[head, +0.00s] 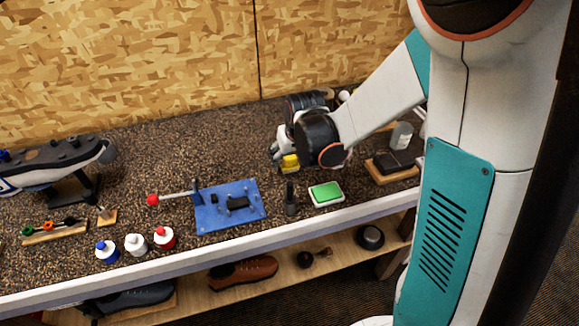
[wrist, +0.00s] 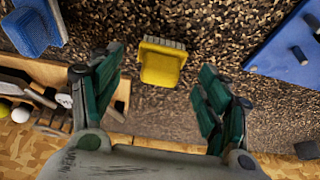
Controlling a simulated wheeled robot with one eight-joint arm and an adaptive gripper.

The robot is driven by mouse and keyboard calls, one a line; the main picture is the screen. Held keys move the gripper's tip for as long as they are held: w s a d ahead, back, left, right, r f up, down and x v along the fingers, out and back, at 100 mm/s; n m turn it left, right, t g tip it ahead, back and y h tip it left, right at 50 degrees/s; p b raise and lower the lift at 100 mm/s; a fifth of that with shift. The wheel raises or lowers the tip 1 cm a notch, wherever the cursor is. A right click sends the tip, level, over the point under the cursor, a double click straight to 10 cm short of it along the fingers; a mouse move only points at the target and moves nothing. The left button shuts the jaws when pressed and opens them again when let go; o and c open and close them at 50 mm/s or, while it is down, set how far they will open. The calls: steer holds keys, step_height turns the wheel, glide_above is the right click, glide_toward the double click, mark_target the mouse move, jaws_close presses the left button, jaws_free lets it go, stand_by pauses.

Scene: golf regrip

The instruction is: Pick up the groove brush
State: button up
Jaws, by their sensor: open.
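The likely groove brush is a small yellow block (wrist: 161,62) with a grey bristle edge, lying on the dark speckled bench top in the wrist view. In the head view its yellow side (head: 290,162) shows just below my gripper (head: 279,155). In the wrist view my gripper (wrist: 162,78) is open, its two green-and-black fingers on either side of the yellow block. The block sits between the fingertips in the picture, with clear gaps on both sides. I cannot tell how far above it the fingers are.
A blue plate with pegs (head: 230,205) lies left of the gripper. A green-topped pad (head: 326,193) and a dark upright post (head: 290,198) stand in front. In the wrist view, a blue object (wrist: 35,25) and a wooden tray (wrist: 45,70) with balls are on the left.

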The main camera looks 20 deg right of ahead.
mark_target(290, 157)
steer(key=shift+x, duration=0.75)
steer(key=shift+c, duration=0.6)
steer(key=c, duration=1)
steer(key=shift+r, duration=0.15)
step_height(290, 157, up, 20)
steer(key=p, duration=0.5)
steer(key=shift+s, duration=0.1)
